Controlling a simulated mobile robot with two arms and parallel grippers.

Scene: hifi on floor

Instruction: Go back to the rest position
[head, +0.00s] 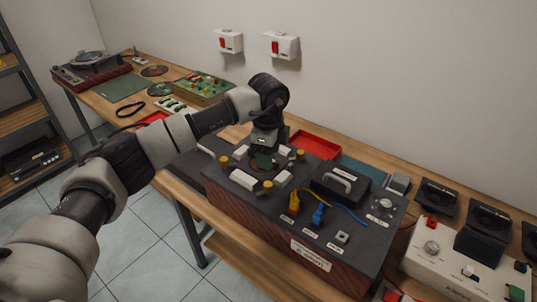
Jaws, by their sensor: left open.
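My left arm comes in from the lower left and reaches across the bench. My left gripper (264,160) points down over the top panel of a dark box with wood-grain sides (240,205). It is open, low over the panel between white blocks and yellow knobs. I cannot tell whether its fingertips touch anything there. My right gripper is not in view.
A turntable (90,68), a green mat (118,87) and a board of colored parts (203,88) lie at the back left. A red tray (315,145) sits behind the box. A white console (465,270) stands at right. Shelves (30,110) stand left; the tiled floor in front is clear.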

